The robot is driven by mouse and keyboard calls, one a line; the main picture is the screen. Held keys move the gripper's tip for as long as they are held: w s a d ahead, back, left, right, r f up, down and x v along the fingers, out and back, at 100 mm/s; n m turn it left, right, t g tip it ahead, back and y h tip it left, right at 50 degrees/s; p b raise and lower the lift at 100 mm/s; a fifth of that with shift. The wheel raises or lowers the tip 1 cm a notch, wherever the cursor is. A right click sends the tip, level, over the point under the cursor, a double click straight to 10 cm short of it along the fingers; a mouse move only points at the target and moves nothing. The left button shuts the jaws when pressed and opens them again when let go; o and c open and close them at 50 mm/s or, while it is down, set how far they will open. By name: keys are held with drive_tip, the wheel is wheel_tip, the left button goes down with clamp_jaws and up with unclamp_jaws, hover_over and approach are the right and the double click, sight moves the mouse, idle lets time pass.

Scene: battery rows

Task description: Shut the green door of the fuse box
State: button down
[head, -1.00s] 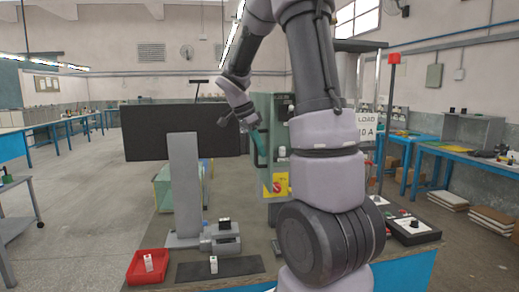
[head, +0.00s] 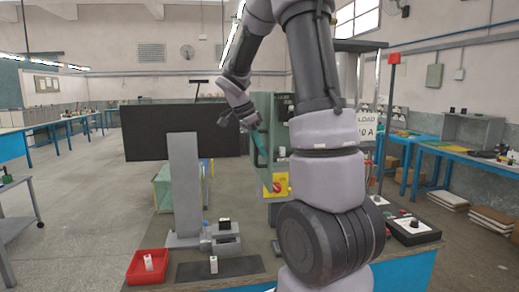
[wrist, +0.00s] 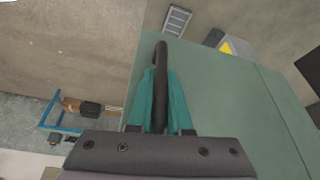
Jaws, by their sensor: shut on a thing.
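The green door (wrist: 215,105) of the fuse box fills much of the wrist view, with a dark bar handle (wrist: 163,62) near its left edge. My gripper (wrist: 160,85) has its two teal fingers closed around that handle. In the head view, my gripper (head: 257,136) is at the handle side of the green door (head: 263,106), which is seen at a steep slant. The grey-green fuse box (head: 282,135) is partly hidden behind my arm. A red rotary switch on a yellow plate (head: 283,184) shows low on its front. How far the door stands open is hard to tell.
On the bench are a red tray (head: 147,281) with a white item, a black mat (head: 195,272) and a grey clamp-like device (head: 222,243). Open floor lies to the left.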

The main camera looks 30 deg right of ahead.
drive_tip(key=shift+s+d, duration=0.15)
drive_tip(key=shift+d, duration=0.3)
drive_tip(key=d+n+t, duration=0.3)
drive_tip(key=d+n, duration=0.5)
drive_tip(key=d, duration=0.9)
drive_tip(key=w+d+n+t+y, duration=0.1)
drive_tip(key=w+d+n+y, duration=0.2)
drive_tip(key=w+d, duration=1)
drive_tip(key=n, duration=0.3)
drive_tip(key=shift+w+n+t, duration=0.2)
drive_tip(key=shift+n+t, duration=0.1)
drive_tip(key=shift+n, duration=0.1)
drive_tip(key=shift+r, duration=0.1)
